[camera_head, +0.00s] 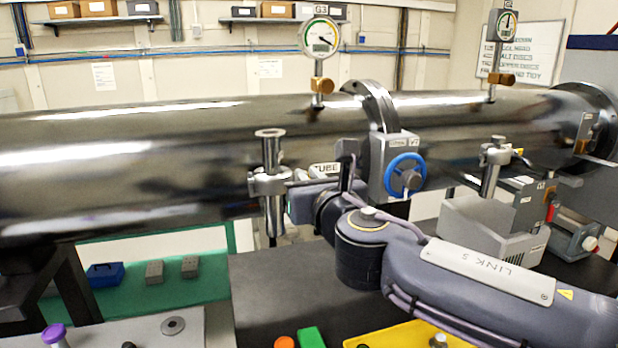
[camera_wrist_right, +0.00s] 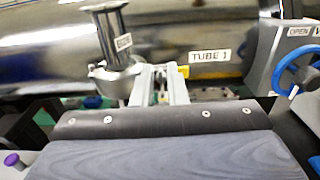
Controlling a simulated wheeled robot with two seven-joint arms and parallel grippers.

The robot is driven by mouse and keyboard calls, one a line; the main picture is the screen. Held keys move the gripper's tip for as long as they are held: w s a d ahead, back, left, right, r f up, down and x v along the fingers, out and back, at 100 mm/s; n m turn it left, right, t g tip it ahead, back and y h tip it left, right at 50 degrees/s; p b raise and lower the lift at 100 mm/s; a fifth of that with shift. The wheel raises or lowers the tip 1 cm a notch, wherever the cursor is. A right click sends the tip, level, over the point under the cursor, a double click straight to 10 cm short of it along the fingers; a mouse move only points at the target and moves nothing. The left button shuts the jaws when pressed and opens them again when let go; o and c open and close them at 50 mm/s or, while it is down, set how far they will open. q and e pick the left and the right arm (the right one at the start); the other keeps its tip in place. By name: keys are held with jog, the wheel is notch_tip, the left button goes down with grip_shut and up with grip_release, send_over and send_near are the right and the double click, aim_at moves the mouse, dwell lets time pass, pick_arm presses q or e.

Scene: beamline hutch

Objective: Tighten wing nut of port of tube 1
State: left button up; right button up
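Tube 1 (camera_head: 120,160) is the long shiny steel tube at the left in the head view. Its label shows in the right wrist view (camera_wrist_right: 210,56). Its port (camera_head: 271,150) is a short upright steel pipe with a clamp (camera_head: 268,185) around it; the clamp also shows in the right wrist view (camera_wrist_right: 115,76). My right gripper (camera_wrist_right: 160,72) has its two pale fingers at the right side of the clamp, with a narrow gap between them. The wing nut is not clearly visible, and I cannot tell whether the fingers touch it. My left gripper is not in view.
A gate valve with a blue handwheel (camera_head: 405,175) stands right of the port. Gauges (camera_head: 320,38) rise above the tubes. A grey pump (camera_head: 492,228) sits at the right. A green mat (camera_head: 150,290) and a dark bench top (camera_head: 280,290) lie below.

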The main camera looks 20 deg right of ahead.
jog(key=shift+w, duration=0.2)
jog(key=shift+c, duration=0.4)
grip_shut()
